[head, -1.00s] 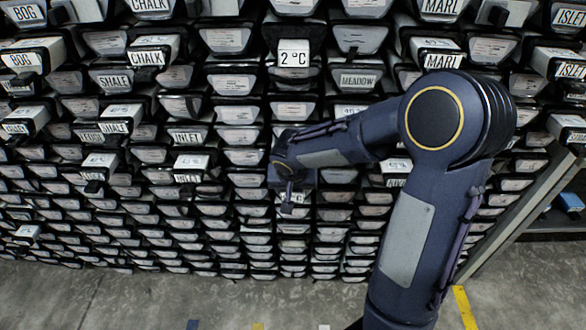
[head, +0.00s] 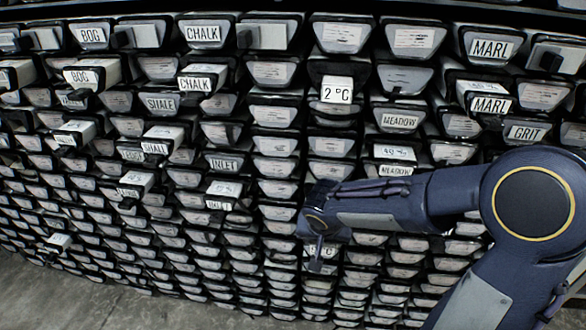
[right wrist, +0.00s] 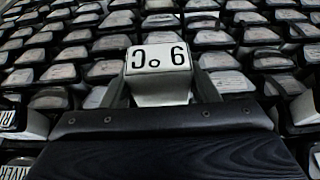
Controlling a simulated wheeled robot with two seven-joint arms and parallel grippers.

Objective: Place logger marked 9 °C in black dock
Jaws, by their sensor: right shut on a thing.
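A white block logger (right wrist: 160,72) sits between the fingers of my right gripper (right wrist: 163,88) in the right wrist view. Its label is upside down there and appears to read 9 °C. My right gripper (head: 318,258) is shut on it, low in front of the liner wall in the head view, where the arm hides most of the logger. Another white logger (head: 337,90), marked 2 °C, sticks out of the wall higher up. I cannot make out a black dock. My left gripper is out of view.
A wall of black-framed core liners (head: 275,112) with pale ends fills the view. Several labelled blocks stick out from it, such as CHALK (head: 203,77), BOG (head: 92,75) and MARL (head: 490,104). Bare concrete floor (head: 70,300) shows at lower left.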

